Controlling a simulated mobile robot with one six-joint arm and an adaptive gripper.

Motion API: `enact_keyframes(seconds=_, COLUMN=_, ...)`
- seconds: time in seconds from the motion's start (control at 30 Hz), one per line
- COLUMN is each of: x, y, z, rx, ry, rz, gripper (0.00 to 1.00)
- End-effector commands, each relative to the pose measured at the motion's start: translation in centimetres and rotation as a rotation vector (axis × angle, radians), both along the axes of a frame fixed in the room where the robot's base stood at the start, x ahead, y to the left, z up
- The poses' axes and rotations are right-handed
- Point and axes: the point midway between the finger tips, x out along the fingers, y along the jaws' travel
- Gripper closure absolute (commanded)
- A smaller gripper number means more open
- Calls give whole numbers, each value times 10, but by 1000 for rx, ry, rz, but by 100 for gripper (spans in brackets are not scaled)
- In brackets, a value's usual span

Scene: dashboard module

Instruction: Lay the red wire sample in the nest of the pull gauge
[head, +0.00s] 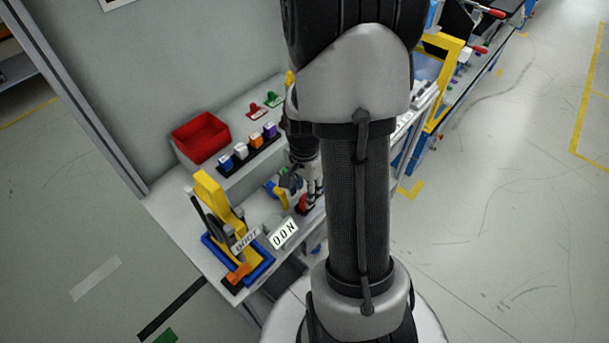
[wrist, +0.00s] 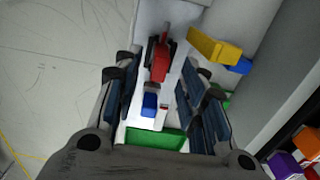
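My gripper (head: 303,187) is low over the bench, left of my arm in the head view. In the wrist view its two fingers (wrist: 158,85) stand wide apart, with nothing gripped between them. A red piece with dark parts (wrist: 160,62) shows between and beyond the fingers; a small red piece (head: 303,202) shows just under my gripper in the head view. I cannot tell whether this is the wire sample. A white display reading "0.0 N" (head: 284,233) stands on the bench to the front left of my gripper. The gauge's nest cannot be made out.
A yellow press with a blue base (head: 215,205) stands at the bench's left end. A red bin (head: 201,136) and a row of coloured blocks (head: 248,146) stand behind. A yellow piece (wrist: 213,48) is close beside my right-hand finger, a green one (wrist: 155,138) between the fingers.

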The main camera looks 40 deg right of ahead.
Motion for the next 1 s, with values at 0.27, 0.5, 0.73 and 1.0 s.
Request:
enact_keyframes(seconds=0.27, x=1, y=-1, z=60, rx=-3, ry=-4, rz=0, gripper=62)
enact_keyframes(seconds=0.5, x=0, y=0, z=82, rx=-1, ry=-1, rz=0, gripper=62)
enact_keyframes(seconds=0.73, x=0, y=0, z=84, rx=0, ry=0, rz=0, gripper=62)
enact_keyframes(seconds=1.0, x=0, y=0, z=83, rx=0, ry=0, rz=0, gripper=62)
